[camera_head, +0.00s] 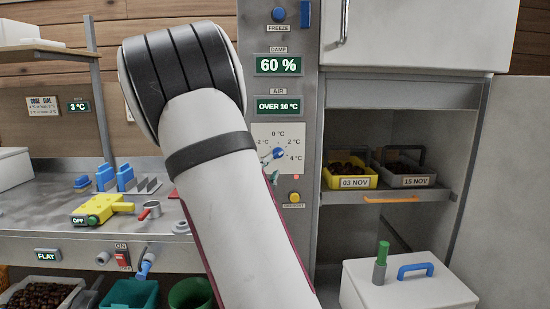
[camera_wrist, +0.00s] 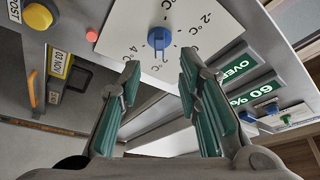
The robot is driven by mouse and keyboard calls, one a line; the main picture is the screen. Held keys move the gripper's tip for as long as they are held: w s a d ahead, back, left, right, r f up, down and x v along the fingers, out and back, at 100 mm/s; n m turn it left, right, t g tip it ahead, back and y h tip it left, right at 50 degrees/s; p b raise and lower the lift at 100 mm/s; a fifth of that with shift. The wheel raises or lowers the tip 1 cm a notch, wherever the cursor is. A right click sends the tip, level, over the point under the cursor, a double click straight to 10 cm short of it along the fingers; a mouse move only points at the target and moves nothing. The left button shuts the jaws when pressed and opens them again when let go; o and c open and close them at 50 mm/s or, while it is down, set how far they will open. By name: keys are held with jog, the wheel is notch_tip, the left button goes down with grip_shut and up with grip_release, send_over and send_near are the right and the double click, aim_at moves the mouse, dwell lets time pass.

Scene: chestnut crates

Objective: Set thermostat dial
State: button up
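The thermostat dial is a blue knob (camera_head: 278,153) on a white plate (camera_head: 291,135) marked from -2 °C to 4 °C, on the grey control column. In the wrist view the knob (camera_wrist: 159,40) stands beyond the gap between my fingertips. My gripper (camera_wrist: 160,78) is open and empty, its teal-padded fingers spread and apart from the knob. In the head view my arm hides most of the gripper and part of the plate. The knob's exact setting is hard to read. The air display (camera_head: 278,105) reads OVER 10 °C.
A red light (camera_wrist: 92,35) and a yellow button (camera_head: 295,197) sit below the dial. A damp display (camera_head: 279,65) reads 60 %. Chestnut crates (camera_head: 352,183) stand on the shelf at right. A cluttered bench (camera_head: 50,212) lies left, below a card (camera_head: 43,105) and a 3 °C display (camera_head: 78,107).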

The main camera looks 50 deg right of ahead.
aim_at(278, 156)
jog(key=x, duration=0.8)
jog(key=shift+d, duration=0.1)
jog(key=shift+s, duration=0.1)
grip_shut()
